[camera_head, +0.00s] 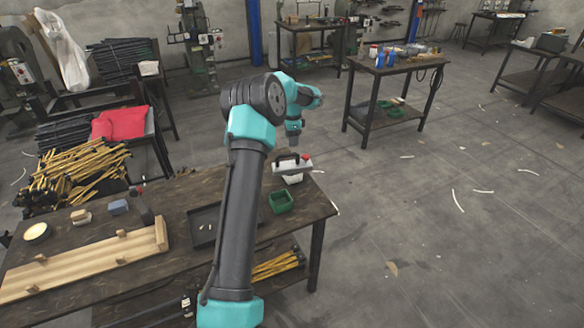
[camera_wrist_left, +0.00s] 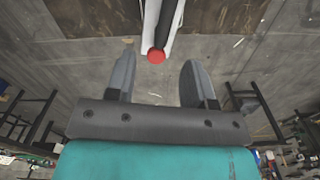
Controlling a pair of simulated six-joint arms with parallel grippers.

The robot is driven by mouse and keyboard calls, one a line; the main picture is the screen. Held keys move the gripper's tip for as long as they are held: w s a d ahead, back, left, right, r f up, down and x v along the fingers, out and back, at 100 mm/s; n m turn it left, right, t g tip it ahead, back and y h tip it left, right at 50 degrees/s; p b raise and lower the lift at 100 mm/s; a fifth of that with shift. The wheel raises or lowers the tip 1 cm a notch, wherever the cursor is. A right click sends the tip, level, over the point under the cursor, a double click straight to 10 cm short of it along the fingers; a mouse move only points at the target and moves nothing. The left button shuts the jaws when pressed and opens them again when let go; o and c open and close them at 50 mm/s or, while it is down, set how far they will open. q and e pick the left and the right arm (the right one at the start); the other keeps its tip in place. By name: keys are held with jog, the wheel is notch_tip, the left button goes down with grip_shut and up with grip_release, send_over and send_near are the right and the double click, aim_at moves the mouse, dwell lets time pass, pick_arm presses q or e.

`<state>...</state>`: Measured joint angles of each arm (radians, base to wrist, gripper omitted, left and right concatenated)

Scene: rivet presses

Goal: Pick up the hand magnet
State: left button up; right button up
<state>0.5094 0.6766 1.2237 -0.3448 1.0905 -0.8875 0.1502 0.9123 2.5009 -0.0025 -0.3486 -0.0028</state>
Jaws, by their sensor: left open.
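The hand magnet (camera_head: 292,167) is a pale block with a black bar handle and a red knob. It sits near the far right corner of the brown work table, over or on a white container. In the left wrist view its red knob (camera_wrist_left: 156,56) and black handle show at the top centre, roughly in line with the gap between my fingers. My left gripper (camera_head: 293,138) hangs above the magnet and looks apart from it. In the wrist view my left gripper (camera_wrist_left: 158,72) is open with nothing between its fingers. My right gripper does not show.
A green bin (camera_head: 281,202) stands just in front of the magnet. A dark tray (camera_head: 203,226) lies partly behind my left arm. A wooden board (camera_head: 85,268) with small blocks lies at the left of the table. Open floor is to the right.

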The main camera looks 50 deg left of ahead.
aim_at(292, 154)
pick_arm(q)
notch_tip(292, 154, down, 6)
jog(key=shift+r, duration=0.15)
dwell(0.3)
jog(key=shift+w+a+f, duration=0.1)
jog(key=shift+w+f, duration=0.05)
jog(key=shift+f, duration=1.15)
jog(key=shift+w+a+f, duration=0.1)
jog(key=shift+w+f, duration=0.05)
jog(key=shift+f, duration=1.15)
grip_shut()
